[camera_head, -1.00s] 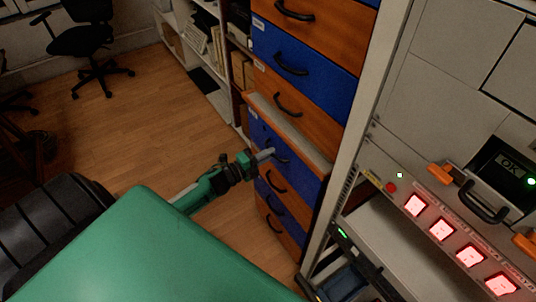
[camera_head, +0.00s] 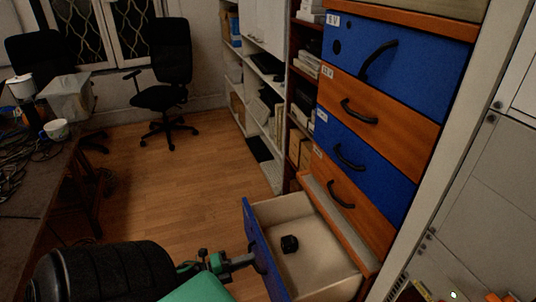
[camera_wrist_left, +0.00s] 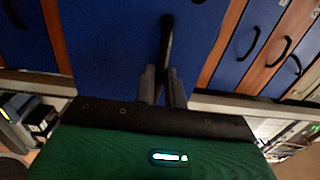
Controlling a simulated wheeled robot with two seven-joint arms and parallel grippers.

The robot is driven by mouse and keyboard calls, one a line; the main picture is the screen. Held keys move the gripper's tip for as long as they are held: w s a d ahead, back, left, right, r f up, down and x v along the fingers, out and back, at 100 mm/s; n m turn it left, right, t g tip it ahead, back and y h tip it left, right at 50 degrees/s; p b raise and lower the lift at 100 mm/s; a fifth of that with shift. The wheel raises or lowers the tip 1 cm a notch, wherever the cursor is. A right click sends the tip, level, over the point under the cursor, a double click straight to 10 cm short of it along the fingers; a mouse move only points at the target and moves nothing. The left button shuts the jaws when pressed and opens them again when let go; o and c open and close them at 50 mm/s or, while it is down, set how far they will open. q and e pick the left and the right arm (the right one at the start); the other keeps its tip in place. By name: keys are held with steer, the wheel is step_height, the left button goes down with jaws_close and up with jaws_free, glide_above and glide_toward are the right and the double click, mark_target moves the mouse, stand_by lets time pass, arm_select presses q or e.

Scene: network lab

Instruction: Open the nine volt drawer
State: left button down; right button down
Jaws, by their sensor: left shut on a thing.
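A blue-fronted drawer (camera_head: 252,236) stands pulled out of the cabinet's lower part in the head view, its pale inside showing. A small black object (camera_head: 289,243) lies in it. My left gripper (camera_head: 251,262) is at the outer face of this drawer front, shut on its dark handle. In the left wrist view the blue front (camera_wrist_left: 110,45) is close ahead, and the fingers (camera_wrist_left: 163,88) close around the lower end of the black handle (camera_wrist_left: 166,38). I cannot read a label on the open drawer. My right gripper is not in view.
Shut orange and blue drawers (camera_head: 375,113) with black handles rise above the open one. A grey rack (camera_head: 500,170) stands at right. A cluttered table (camera_head: 40,195) and chairs are at left, with free wooden floor (camera_head: 190,200) between.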

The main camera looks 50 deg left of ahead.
arm_select(q)
steer(key=v, duration=0.5)
steer(key=shift+s+a+r, duration=0.1)
steer(key=shift+s+a, duration=0.05)
steer(key=shift+s, duration=0.1)
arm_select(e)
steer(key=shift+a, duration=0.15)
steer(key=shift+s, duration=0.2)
